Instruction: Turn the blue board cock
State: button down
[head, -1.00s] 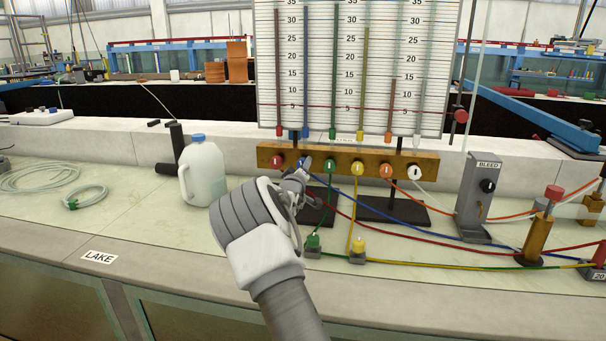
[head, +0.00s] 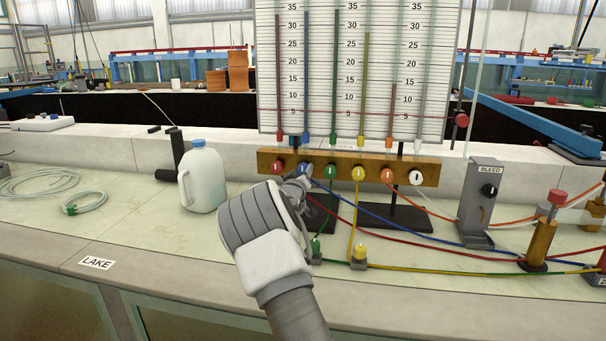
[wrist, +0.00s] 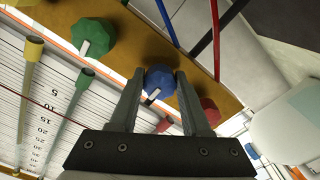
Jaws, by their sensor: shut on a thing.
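The blue board cock (wrist: 160,78) is a faceted knob with a white pointer mark, on the wooden manifold board (head: 438,171). In the wrist view the two fingers of my gripper (wrist: 160,82) stand either side of it and are shut on it. The white mark lies at a slant, close to the slant of the mark on the green cock (wrist: 93,37). In the head view the blue cock (head: 304,169) shows just above my gripper (head: 299,180), which partly hides it.
The red cock (head: 277,167) is close on the left and the green cock (head: 330,171) on the right. Yellow, orange and white cocks follow. Coloured hoses hang below the board. A white jug (head: 202,180) stands left of my arm; a BLEED post (head: 481,200) stands right.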

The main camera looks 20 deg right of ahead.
jog(key=shift+c, duration=1.9)
grip_release()
jog(key=p+v, duration=0.2)
jog(key=v, duration=1.5)
jog(key=shift+a, duration=0.2)
jog(key=shift+s, duration=0.15)
